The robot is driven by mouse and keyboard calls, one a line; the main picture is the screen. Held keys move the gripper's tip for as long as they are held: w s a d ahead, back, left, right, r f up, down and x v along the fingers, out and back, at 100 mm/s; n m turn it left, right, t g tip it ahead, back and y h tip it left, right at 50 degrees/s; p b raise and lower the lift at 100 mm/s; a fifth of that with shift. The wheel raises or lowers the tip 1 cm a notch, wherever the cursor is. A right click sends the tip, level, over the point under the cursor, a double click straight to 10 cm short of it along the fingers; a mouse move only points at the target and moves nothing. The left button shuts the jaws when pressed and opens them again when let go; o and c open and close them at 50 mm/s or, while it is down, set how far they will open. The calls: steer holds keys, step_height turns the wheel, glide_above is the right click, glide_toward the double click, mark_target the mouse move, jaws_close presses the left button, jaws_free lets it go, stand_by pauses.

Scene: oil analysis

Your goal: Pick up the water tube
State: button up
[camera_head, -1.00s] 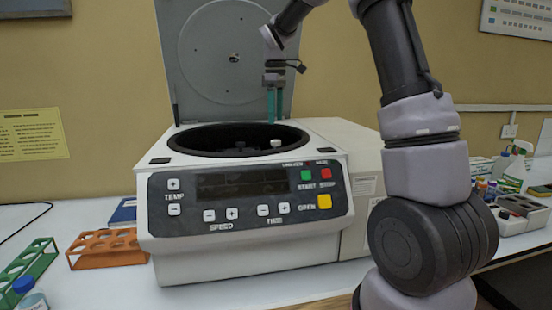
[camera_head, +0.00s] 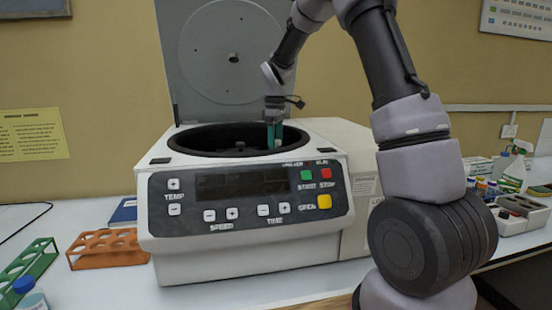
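The centrifuge (camera_head: 245,240) stands on the bench with its lid (camera_head: 225,60) raised and its round bowl open. My gripper (camera_head: 275,144) points down into the right part of the bowl. Its two teal fingers are a little apart, so it looks open. They are at the spot where a white tube cap showed a second ago, and they now largely cover it. I cannot tell whether the fingers touch the tube. The tube's body is hidden inside the bowl, and no label tells what it holds.
An orange rack (camera_head: 107,247) and a green rack (camera_head: 30,265) stand left of the centrifuge, near a blue-capped bottle (camera_head: 28,290). Bottles and a grey tray (camera_head: 520,215) stand at the right. The raised lid is close behind my gripper.

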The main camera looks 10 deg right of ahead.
jaws_close()
step_height(320, 180, up, 10)
steer(key=shift+r, duration=0.1)
stand_by(0.5)
